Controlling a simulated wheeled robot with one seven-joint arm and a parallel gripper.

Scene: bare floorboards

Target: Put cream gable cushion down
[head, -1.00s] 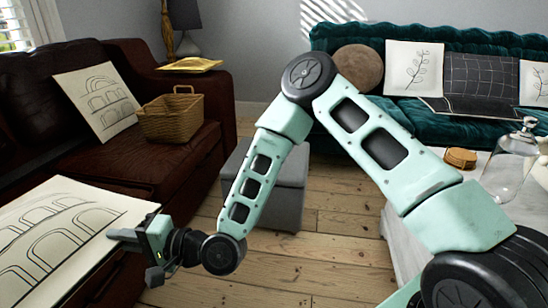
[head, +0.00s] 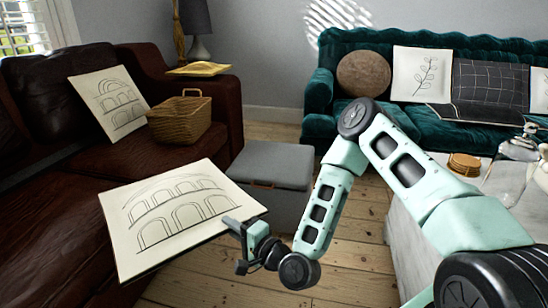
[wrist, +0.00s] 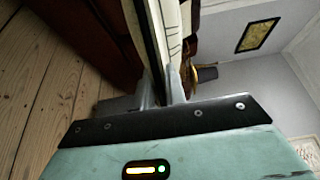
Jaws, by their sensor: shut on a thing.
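The cream cushion (head: 178,212) with black arch line drawings is held out nearly flat at the lower left of the head view. My gripper (head: 236,226) is shut on its right-hand near edge. In the wrist view the cushion (wrist: 148,35) shows edge-on as a thin slab between the two fingers of my gripper (wrist: 163,88). In the head view it overlaps the brown sofa's seat and front; I cannot tell whether it touches the sofa.
The brown leather sofa (head: 55,185) holds a second arch-print cushion (head: 108,103) and a wicker basket (head: 180,120). A grey storage box (head: 270,165) stands beyond my gripper. A teal sofa (head: 460,125) with several cushions is at the back right. Floorboards (head: 345,260) are bare between.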

